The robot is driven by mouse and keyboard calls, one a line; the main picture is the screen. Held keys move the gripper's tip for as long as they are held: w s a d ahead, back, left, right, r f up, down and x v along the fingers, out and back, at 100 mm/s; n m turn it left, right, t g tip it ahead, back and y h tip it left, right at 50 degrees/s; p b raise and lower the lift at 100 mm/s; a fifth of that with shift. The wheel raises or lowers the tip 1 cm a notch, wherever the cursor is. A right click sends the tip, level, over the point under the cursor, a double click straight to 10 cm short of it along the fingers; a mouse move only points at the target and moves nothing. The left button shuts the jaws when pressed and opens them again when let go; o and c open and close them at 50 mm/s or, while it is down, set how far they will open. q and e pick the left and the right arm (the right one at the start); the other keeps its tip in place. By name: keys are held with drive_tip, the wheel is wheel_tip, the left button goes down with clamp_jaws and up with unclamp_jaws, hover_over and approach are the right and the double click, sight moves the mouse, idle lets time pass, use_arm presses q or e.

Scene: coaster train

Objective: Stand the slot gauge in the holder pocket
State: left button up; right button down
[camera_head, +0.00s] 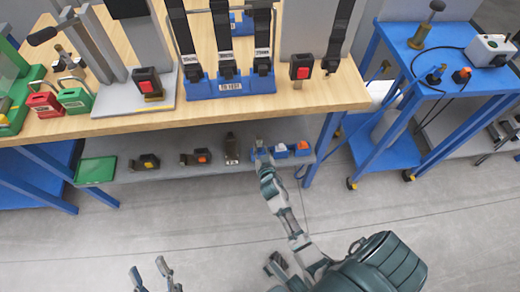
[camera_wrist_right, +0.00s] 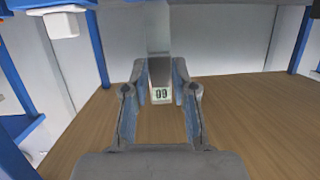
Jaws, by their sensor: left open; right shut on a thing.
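My right gripper (camera_head: 262,146) reaches the lower shelf at the left end of a small blue holder (camera_head: 292,153). In the right wrist view, my right gripper (camera_wrist_right: 160,92) is shut on a grey upright piece, which I take to be the slot gauge (camera_wrist_right: 160,74), with a white number label (camera_wrist_right: 161,95) near its lower end. In the head view the gauge is too small to make out in the fingers. Whether it sits in a holder pocket cannot be told. My left gripper (camera_head: 149,266) is open and empty at the bottom, away from the bench.
The lower shelf (camera_head: 215,172) also carries a green tray (camera_head: 96,170) and several small dark tools left of the holder. Above is the wooden bench top (camera_head: 220,108) with a blue rack (camera_head: 230,88). A blue cart (camera_head: 390,148) stands right. The floor is clear.

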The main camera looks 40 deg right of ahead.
drive_tip(key=shift+a+r, duration=0.2)
drive_tip(key=shift+a, duration=0.1)
use_arm(q)
drive_tip(key=shift+a, duration=0.45)
use_arm(e)
drive_tip(key=shift+a, duration=0.2)
use_arm(q)
drive_tip(key=shift+d, duration=0.1)
use_arm(e)
drive_tip(key=shift+d, duration=0.15)
drive_tip(key=shift+d, duration=0.45)
use_arm(q)
drive_tip(key=shift+d+r, duration=0.2)
drive_tip(key=shift+r, duration=0.1)
drive_tip(key=shift+s+a+f, duration=0.15)
drive_tip(key=shift+a, duration=0.1)
use_arm(e)
drive_tip(key=shift+a, duration=0.2)
use_arm(q)
drive_tip(key=shift+d+f, duration=0.1)
drive_tip(key=shift+f, duration=0.05)
use_arm(e)
drive_tip(key=shift+f, duration=0.2)
use_arm(q)
drive_tip(key=shift+d+f, duration=0.1)
drive_tip(key=shift+f, duration=0.2)
use_arm(e)
drive_tip(key=shift+d+f, duration=0.15)
drive_tip(key=shift+f, duration=0.2)
